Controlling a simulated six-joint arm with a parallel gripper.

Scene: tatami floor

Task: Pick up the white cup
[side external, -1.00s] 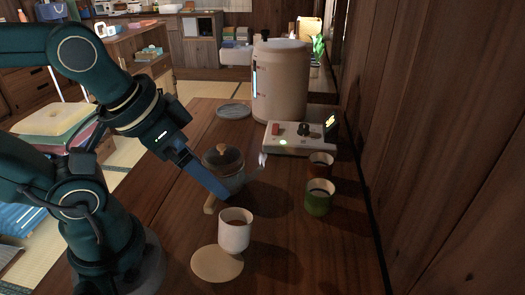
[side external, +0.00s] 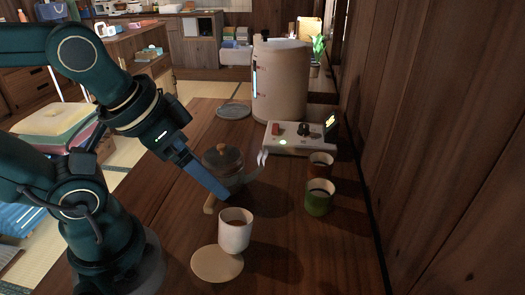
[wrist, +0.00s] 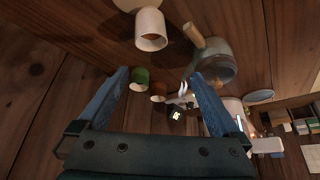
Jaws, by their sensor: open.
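The finger partly hides the teapot there.
A green cup (side external: 318,199) and a reddish-brown cup (side external: 320,166) stand to the right. A control box (side external: 290,138) and a large beige dispenser (side external: 281,85) are behind. A wooden wall (side external: 440,120) bounds the right side. The front right of the table is clear.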

